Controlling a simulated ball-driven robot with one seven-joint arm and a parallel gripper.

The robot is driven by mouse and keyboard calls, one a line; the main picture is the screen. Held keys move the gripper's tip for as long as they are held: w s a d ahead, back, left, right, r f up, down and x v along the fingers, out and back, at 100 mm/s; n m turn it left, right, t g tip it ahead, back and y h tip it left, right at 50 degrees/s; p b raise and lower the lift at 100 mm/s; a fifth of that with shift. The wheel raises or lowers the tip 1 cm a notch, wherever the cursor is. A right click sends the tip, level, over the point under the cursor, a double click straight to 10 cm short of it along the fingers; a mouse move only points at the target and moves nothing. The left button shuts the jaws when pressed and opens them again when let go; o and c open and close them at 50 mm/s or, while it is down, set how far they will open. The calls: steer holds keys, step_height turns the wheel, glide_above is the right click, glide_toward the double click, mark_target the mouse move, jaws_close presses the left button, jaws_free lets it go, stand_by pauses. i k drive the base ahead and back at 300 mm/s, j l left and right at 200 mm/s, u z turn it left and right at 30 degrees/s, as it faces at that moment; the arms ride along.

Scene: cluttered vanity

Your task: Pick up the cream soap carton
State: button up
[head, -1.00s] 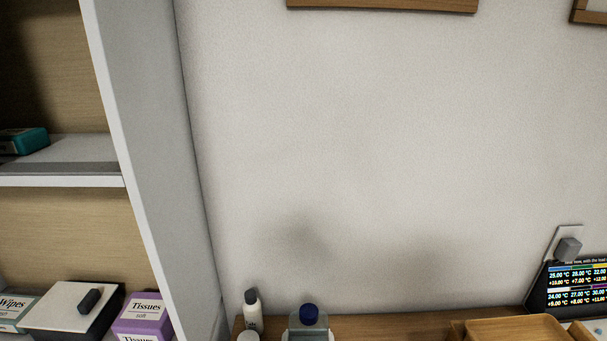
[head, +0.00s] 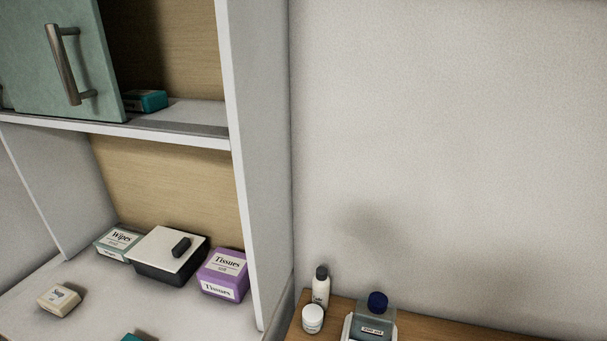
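The cream soap carton (head: 59,300) is a small cream box with a dark-lettered label on top. It lies on the white lower surface of the cabinet at the lower left of the head view. Nothing touches it. My gripper is not in this view.
Behind it stand a wipes box (head: 118,243), a black box with a white lid (head: 168,256) and a purple tissues box (head: 223,274). A teal item (head: 133,337) shows at the bottom edge. Bottles (head: 321,287) stand on the wooden top. A green door (head: 60,60) hangs above.

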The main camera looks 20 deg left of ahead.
mark_target(59, 301)
steer(key=u, duration=1.9)
steer(key=i+j+z, duration=0.25)
steer(key=j, duration=0.45)
steer(key=j+z, duration=0.25)
steer(key=j, duration=0.4)
steer(key=i+j+z, duration=0.1)
steer(key=j+z, duration=0.15)
steer(key=j, duration=0.5)
